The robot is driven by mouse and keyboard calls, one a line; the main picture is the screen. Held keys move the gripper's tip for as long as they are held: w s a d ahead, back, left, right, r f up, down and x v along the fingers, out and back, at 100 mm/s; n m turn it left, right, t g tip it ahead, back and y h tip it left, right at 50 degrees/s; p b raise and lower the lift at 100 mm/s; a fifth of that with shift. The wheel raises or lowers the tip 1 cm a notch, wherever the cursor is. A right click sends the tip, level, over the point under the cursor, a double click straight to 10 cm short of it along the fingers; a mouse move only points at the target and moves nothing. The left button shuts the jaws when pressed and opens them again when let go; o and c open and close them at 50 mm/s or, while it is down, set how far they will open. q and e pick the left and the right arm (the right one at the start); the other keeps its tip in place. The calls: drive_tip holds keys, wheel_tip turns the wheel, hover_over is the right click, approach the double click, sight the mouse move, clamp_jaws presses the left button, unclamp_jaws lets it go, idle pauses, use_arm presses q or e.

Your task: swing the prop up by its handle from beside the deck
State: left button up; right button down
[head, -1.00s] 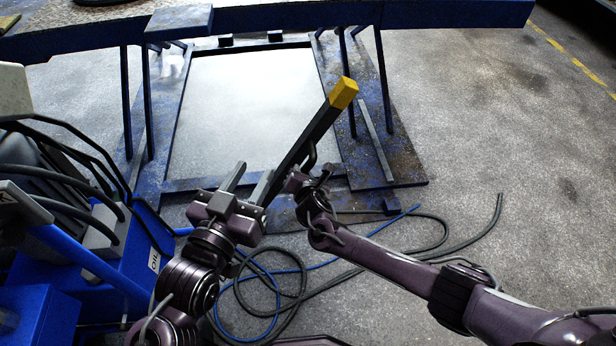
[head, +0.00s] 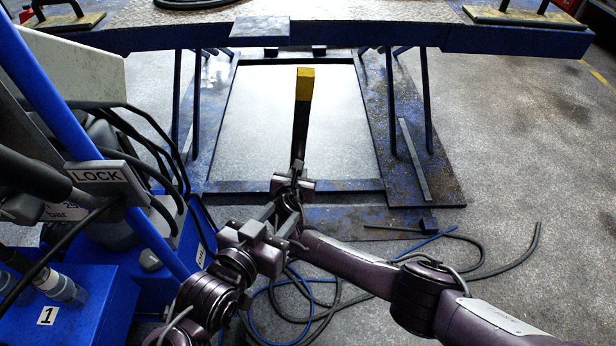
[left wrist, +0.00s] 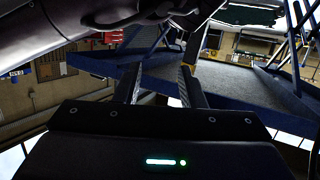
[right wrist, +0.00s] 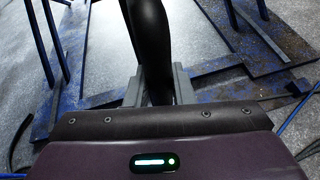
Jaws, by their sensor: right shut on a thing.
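The prop (head: 301,125) is a long dark bar with a yellow block at its far end, seen below the deck edge in the head view. The deck (head: 360,35) spans the top. My right gripper (head: 293,180) is at the bar's near end; in the right wrist view a black, rounded handle (right wrist: 149,45) runs between its fingers, and it is shut on that handle. My left gripper (head: 277,218) is lower and nearer in the head view. Its two fingers stand apart in the left wrist view (left wrist: 160,88), with nothing between them.
A blue unit (head: 75,300) with hoses and a lever plate marked LOCK (head: 98,177) stands close on the left. The deck's blue base frame (head: 420,170) surrounds a pale floor patch. Loose hoses (head: 490,265) lie on the floor. Floor is open at the right.

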drive_tip(key=shift+w+a+r, duration=0.1)
drive_tip(key=shift+a+r, duration=0.05)
drive_tip(key=shift+a, duration=0.4)
use_arm(q)
drive_tip(key=shift+w+a+r+t, duration=0.15)
drive_tip(key=shift+r+t, duration=0.15)
drive_tip(key=shift+r, duration=0.2)
drive_tip(key=shift+w+d+r+t, duration=0.15)
drive_tip(key=shift+r+t, duration=0.15)
drive_tip(key=shift+r, duration=0.2)
drive_tip(key=shift+a, duration=0.1)
use_arm(e)
drive_tip(key=c, duration=1.3)
unclamp_jaws()
drive_tip(key=shift+o, duration=0.2)
drive_tip(key=shift+d+f, duration=0.2)
